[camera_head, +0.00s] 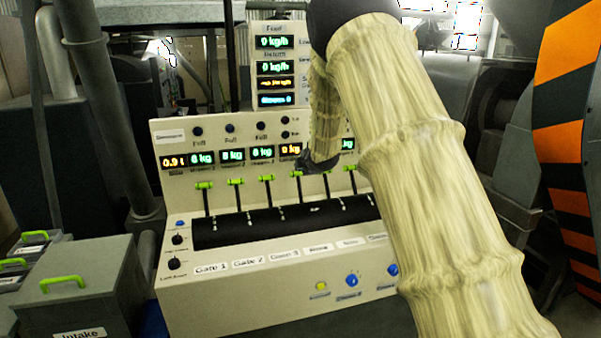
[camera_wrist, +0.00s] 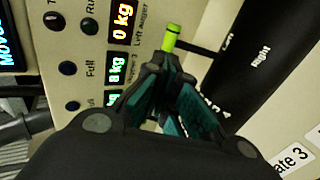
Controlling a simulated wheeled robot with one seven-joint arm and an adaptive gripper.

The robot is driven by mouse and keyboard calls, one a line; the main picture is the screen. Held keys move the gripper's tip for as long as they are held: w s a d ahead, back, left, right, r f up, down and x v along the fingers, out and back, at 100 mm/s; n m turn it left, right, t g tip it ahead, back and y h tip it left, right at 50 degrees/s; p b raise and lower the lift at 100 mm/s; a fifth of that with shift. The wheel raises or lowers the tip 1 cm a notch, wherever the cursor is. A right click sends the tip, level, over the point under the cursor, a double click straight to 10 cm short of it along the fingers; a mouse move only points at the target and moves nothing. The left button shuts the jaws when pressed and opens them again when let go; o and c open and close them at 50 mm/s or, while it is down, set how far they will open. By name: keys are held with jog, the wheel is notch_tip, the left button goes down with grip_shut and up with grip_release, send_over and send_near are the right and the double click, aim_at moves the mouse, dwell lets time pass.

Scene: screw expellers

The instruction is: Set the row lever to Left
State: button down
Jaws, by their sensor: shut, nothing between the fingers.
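The cream control console (camera_head: 290,285) carries a row of green-tipped levers rising from a black slotted drum (camera_head: 255,226). My gripper (camera_head: 312,163) is shut and empty near the right part of that row. It hides part of the levers there. In the wrist view, a lever with a green tip (camera_wrist: 172,38) lies just beyond my fingertips (camera_wrist: 168,72), its dark rod running right to the drum. The words Left and Right are printed on the drum (camera_wrist: 255,35) near this rod. I cannot tell whether my fingers touch the lever, nor surely which label belongs to it.
Other levers, such as the Gate 1 lever (camera_head: 205,186) and Gate 2 lever (camera_head: 236,182), stand close together to the left. A display panel (camera_head: 275,65) rises behind. Grey bins (camera_head: 80,285) stand at left; a black-and-orange striped post (camera_head: 570,120) at right.

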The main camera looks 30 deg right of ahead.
jog(key=v, duration=0.3)
jog(key=shift+a+b, duration=0.1)
jog(key=shift+b, duration=0.25)
jog(key=shift+w, duration=0.1)
